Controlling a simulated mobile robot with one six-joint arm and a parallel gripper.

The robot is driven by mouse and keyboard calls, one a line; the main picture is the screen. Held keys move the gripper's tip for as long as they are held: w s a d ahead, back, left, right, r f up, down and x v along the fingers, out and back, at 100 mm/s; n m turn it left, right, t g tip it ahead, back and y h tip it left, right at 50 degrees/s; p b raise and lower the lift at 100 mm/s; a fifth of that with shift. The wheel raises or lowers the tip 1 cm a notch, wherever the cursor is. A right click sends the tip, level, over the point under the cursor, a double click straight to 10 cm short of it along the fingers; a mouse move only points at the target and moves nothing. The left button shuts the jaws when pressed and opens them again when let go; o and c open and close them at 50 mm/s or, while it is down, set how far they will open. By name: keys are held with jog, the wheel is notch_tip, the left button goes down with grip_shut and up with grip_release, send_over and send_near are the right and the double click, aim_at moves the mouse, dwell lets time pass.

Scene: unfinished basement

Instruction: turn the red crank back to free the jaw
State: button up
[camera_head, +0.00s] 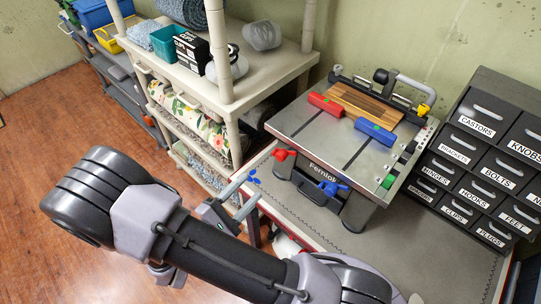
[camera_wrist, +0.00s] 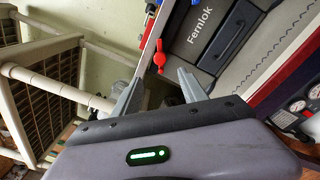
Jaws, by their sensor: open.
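The Fernlok clamping bench (camera_head: 310,140) stands on a grey worktop. Its red crank (camera_head: 284,153) is on the front face at the left, and a blue crank (camera_head: 333,187) is to its right. A red jaw block (camera_head: 325,105) and a blue jaw block (camera_head: 375,131) sit on the top, by a striped wooden board (camera_head: 362,103). My gripper (camera_head: 250,190) is open and empty, left of the bench front. In the wrist view, the red crank (camera_wrist: 159,57) shows just beyond and between the fingertips of my gripper (camera_wrist: 161,78), apparently not touched.
A label-fronted drawer cabinet (camera_head: 490,150) stands right of the bench. A cream shelf unit (camera_head: 255,82) with boxes and rolled fabric stands to the left, near my gripper. Gauges (camera_wrist: 297,106) show at the right in the wrist view. Worktop in front of the bench is mostly clear.

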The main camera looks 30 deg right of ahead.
aim_at(278, 159)
jog(key=b+x, duration=0.2)
jog(key=x, duration=1)
jog(key=shift+w+d, duration=0.15)
jog(key=shift+d, duration=0.2)
grip_shut()
